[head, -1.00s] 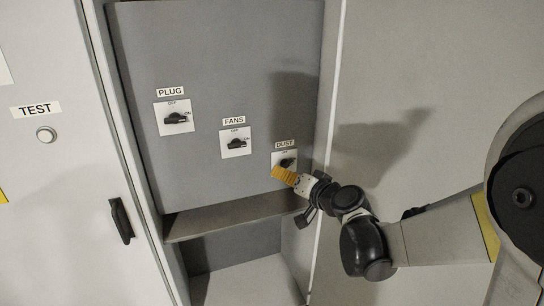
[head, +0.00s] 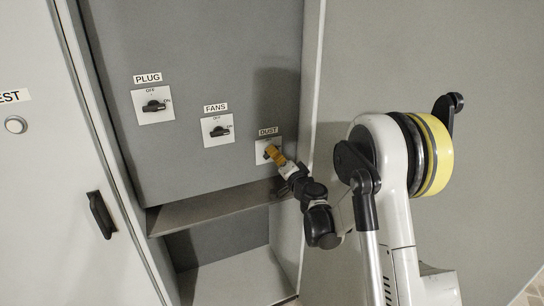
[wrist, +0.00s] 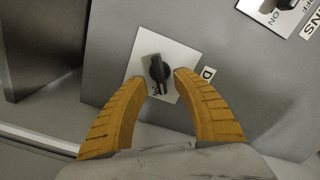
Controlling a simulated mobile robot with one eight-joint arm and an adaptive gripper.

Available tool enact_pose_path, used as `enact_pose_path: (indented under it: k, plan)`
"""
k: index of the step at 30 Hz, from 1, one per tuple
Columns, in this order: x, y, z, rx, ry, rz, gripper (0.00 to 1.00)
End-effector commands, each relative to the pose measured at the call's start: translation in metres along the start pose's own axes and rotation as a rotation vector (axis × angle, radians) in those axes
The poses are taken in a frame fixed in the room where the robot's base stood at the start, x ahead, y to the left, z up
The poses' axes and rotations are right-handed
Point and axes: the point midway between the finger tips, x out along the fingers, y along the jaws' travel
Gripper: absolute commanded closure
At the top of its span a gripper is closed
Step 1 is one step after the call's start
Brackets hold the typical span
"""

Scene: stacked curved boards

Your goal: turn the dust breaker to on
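The dust breaker is a black rotary knob on a white plate (head: 262,156) under the DUST label (head: 268,131), at the lower right of the grey panel in the head view. In the wrist view its knob (wrist: 158,73) sits on the white plate (wrist: 148,46), just beyond my fingertips. My gripper (head: 273,152) has yellow fingers and covers part of the plate in the head view. In the wrist view my gripper (wrist: 161,78) is open, one finger on each side of the knob. I cannot tell whether the fingers touch it. The plate's markings are mostly hidden.
The FANS breaker (head: 220,131) and PLUG breaker (head: 154,105) are up and left on the same panel (head: 200,50). A ledge (head: 215,207) juts out below. A side wall (head: 312,120) stands close on the right. A cabinet door with a black handle (head: 101,214) is left.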

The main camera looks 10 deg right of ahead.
Motion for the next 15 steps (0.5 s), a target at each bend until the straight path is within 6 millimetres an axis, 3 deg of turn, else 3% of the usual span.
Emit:
enact_pose_path:
  k: [6,15]
  plan:
    - [0.024,0.000,0.001,0.000,0.000,0.000,0.66]
    - [0.027,-0.001,0.000,0.000,0.000,0.000,0.66]
